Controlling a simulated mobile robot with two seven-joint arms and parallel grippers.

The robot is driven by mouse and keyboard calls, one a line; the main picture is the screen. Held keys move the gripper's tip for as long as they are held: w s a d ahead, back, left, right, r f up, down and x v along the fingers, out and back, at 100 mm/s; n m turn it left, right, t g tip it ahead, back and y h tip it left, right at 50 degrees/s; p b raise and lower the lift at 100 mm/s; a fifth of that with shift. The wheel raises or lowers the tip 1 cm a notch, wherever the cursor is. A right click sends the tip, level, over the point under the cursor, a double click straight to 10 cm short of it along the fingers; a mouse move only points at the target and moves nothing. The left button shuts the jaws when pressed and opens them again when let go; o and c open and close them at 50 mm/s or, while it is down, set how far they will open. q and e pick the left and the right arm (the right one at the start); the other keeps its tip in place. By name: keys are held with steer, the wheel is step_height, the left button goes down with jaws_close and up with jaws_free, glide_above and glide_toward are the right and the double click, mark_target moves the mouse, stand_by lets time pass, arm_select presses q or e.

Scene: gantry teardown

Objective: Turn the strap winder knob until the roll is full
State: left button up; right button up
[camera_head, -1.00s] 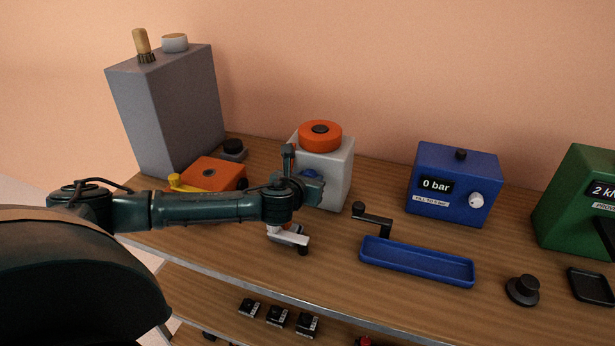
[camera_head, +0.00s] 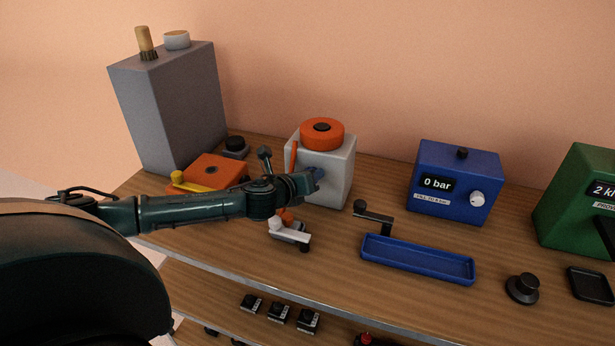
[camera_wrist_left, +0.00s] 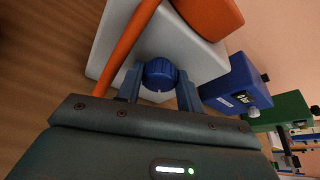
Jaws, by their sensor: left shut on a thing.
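The strap winder (camera_head: 338,178) is a white box near the back of the bench. An orange roll (camera_head: 322,133) with a dark centre lies on its top. Its blue ribbed knob (camera_wrist_left: 160,73) is on the front face; it also shows partly in the head view (camera_head: 319,173). An orange strap (camera_wrist_left: 128,48) runs from the roll past the knob's left side. My left gripper (camera_wrist_left: 158,88) is shut on the knob, with one blue finger at each side. In the head view my left gripper (camera_head: 311,182) covers part of the winder's front. My right gripper is not in view.
A grey box (camera_head: 170,110) and an orange block with a yellow lever (camera_head: 210,171) stand left. A white-handled crank (camera_head: 290,232) sits below my wrist. A blue gauge box (camera_head: 455,180), blue tray (camera_head: 418,260) and green box (camera_head: 580,205) are right. Small black blocks lie on the lower shelf.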

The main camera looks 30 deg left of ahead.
arm_select(q)
steer(key=o, duration=1)
steer(key=b+v, duration=0.1)
steer(key=v, duration=1.2)
steer(key=shift+b, duration=0.4)
